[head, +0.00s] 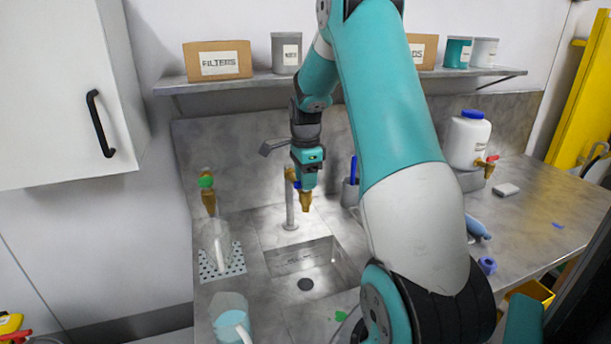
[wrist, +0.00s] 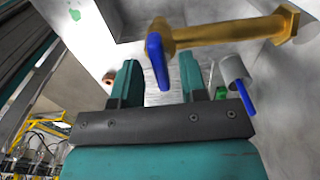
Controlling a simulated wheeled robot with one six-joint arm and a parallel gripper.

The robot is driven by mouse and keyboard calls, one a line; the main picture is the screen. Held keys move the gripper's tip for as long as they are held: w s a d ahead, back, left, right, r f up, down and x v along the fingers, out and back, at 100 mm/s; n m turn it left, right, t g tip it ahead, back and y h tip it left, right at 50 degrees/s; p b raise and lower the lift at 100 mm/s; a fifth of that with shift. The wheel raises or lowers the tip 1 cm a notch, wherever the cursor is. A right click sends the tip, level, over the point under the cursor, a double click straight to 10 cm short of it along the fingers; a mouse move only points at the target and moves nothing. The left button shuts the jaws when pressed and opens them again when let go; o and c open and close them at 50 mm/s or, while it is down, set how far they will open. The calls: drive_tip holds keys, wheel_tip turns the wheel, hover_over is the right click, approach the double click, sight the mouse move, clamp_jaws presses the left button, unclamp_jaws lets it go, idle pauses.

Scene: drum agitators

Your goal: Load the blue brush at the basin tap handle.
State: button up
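The basin tap (head: 290,206) stands behind the sink, with a brass body (wrist: 225,32) and a blue lever handle (wrist: 157,60). My gripper (head: 308,186) points down at the tap. In the wrist view its two teal fingers (wrist: 159,68) are apart, with the blue handle showing in the gap between them. I cannot tell whether either finger touches it. The blue brush (head: 353,168) stands upright in a grey cup (head: 350,194) right of the tap. In the wrist view, a blue stick (wrist: 246,98) shows at a pale cup (wrist: 233,69), right of the fingers.
The sink (head: 325,268) lies open below the tap. A clear pitcher (head: 216,243) stands on a perforated mat at the left, and a jug of bluish liquid (head: 231,318) at the front. A shelf (head: 375,78) runs behind my arm. A white container (head: 468,138) stands at the right.

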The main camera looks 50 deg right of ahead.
drive_tip(key=shift+f, duration=0.1)
clamp_jaws()
drive_tip(key=shift+n, duration=1.8)
unclamp_jaws()
wheel_tip(320, 180, up, 18)
drive_tip(key=b, duration=0.3)
drive_tip(key=shift+f+b, duration=0.25)
drive_tip(key=shift+b, duration=0.05)
